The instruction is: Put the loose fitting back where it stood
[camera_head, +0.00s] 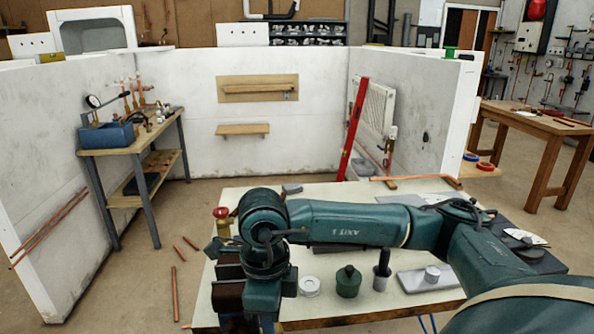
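A small brass-coloured fitting with a red top (222,217) shows at the left edge of the pale workbench (335,262), just left of my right wrist. I cannot tell whether it is the loose fitting, or whether it is held, clamped or standing free. Dark block-like parts (229,270) are below it, partly hidden by my arm. My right arm reaches in from the right across the bench and bends down at its left end. My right gripper's fingertips are not clearly visible, so its opening and any contact are unclear. My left gripper is out of view.
On the bench are a white ring (309,287), a green pot (348,282), a grey dark-topped bottle (381,272) and a grey plate with a white cylinder (432,274). Copper pipes (175,293) lie on the floor at left. A tool table (130,146) stands farther back.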

